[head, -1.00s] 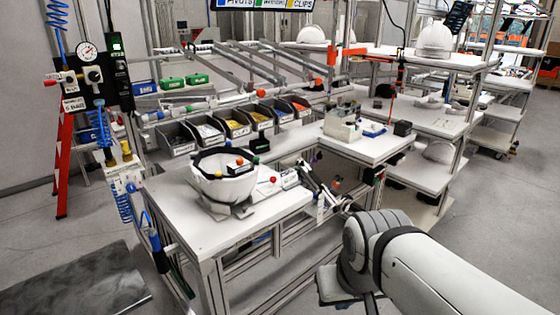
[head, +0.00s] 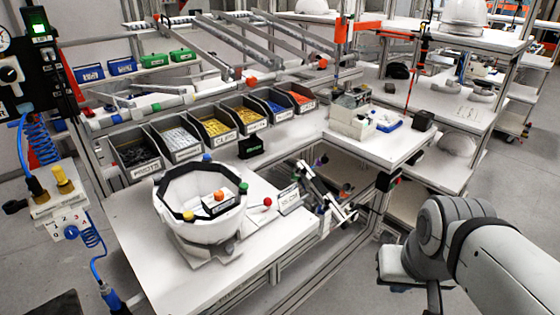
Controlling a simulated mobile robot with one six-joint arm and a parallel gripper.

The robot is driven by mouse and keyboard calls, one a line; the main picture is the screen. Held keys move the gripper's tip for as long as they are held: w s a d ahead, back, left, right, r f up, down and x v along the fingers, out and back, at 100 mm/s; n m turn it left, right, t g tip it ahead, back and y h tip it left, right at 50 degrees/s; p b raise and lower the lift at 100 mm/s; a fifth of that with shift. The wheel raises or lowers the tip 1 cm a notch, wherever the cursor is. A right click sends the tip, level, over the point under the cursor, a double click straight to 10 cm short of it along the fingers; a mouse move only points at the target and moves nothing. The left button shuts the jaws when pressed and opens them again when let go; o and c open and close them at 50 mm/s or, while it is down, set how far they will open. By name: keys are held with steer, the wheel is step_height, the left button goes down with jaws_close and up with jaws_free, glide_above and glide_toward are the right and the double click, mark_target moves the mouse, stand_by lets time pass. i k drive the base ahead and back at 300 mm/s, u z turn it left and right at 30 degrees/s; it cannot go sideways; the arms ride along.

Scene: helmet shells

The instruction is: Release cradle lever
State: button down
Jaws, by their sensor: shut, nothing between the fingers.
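The cradle (head: 197,247) stands on the near white bench and holds a white helmet shell (head: 205,228), open side up, with a black rim band. Colored knobs sit around the rim: blue, yellow and green. A small white block with an orange knob shows inside the shell. A red ball knob (head: 267,202) on a thin lever sticks out to the right of the cradle, beside a small tilted sign (head: 289,201). I cannot tell whether the lever is latched. My arm enters from the lower right, well apart from the lever. I cannot make out my gripper.
Several parts bins (head: 183,143) line the back of the bench (head: 150,270). A side bench (head: 385,145) with small boxes stands to the right. A black-and-white linkage (head: 325,195) sits in the gap between benches. A blue coiled hose (head: 90,235) hangs at left.

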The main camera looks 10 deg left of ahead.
mark_target(267, 201)
steer(key=u, duration=0.35)
steer(key=i, duration=1.05)
steer(key=u, duration=0.75)
